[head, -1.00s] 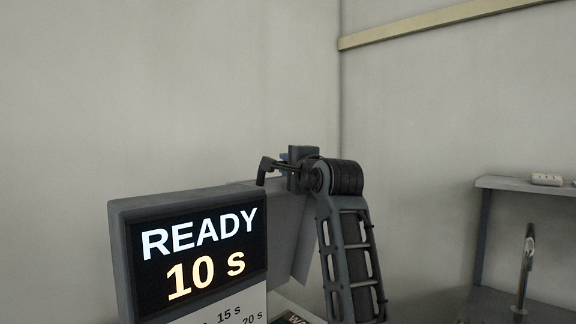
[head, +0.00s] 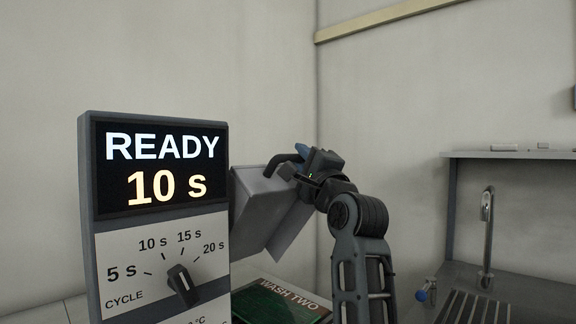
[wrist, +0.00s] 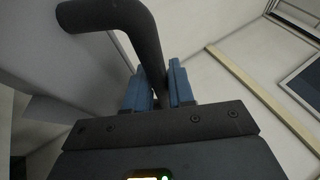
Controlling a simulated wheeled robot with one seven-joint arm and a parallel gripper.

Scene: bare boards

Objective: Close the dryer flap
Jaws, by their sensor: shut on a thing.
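The dryer (head: 88,235) stands at left in the head view, with a lit screen reading "READY 10 s". A light grey flap (head: 262,205) shows tilted just right of the panel. A dark bent handle (head: 283,160) is at its upper edge. My gripper (head: 302,152) is shut on this handle, its arm rising from below right. In the wrist view the blue fingertips (wrist: 160,92) sit either side of the black handle bar (wrist: 140,30), with the grey flap (wrist: 75,70) behind at left. The flap's hinge and the opening are hidden.
A dial (head: 183,280) sits below the screen. At right are a tap (head: 487,235), a slatted rack (head: 475,308), a blue-ended knob (head: 423,292) and a wall shelf (head: 510,155).

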